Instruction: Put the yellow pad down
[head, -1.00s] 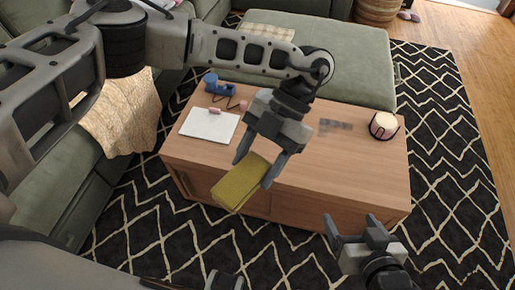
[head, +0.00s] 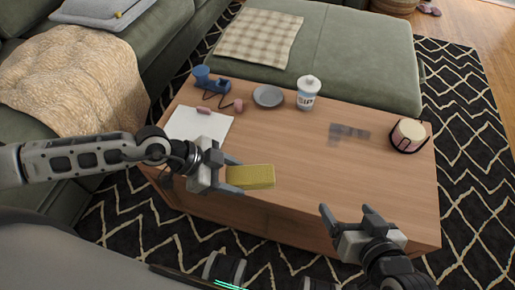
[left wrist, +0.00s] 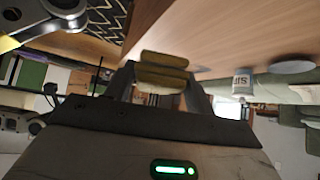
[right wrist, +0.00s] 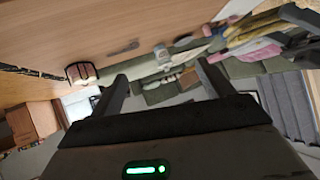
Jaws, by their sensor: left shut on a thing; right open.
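The yellow pad (head: 252,177) is a flat yellow block in the fingers of my left gripper (head: 232,176). It is over or at the front left part of the wooden coffee table (head: 290,190); I cannot tell whether it touches the top. In the left wrist view the pad (left wrist: 162,75) sits between the two fingertips, with the tabletop (left wrist: 230,30) close by. My right gripper (head: 345,215) is open and empty at the table's front edge, and its spread fingers (right wrist: 160,85) show in the right wrist view.
On the table are a white sheet (head: 200,124), a blue object (head: 210,80) with a cord, a grey plate (head: 268,96), a white labelled tub (head: 308,92) and a candle (head: 408,134) in a dark holder. The table's middle is clear. A green ottoman (head: 350,60) stands behind.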

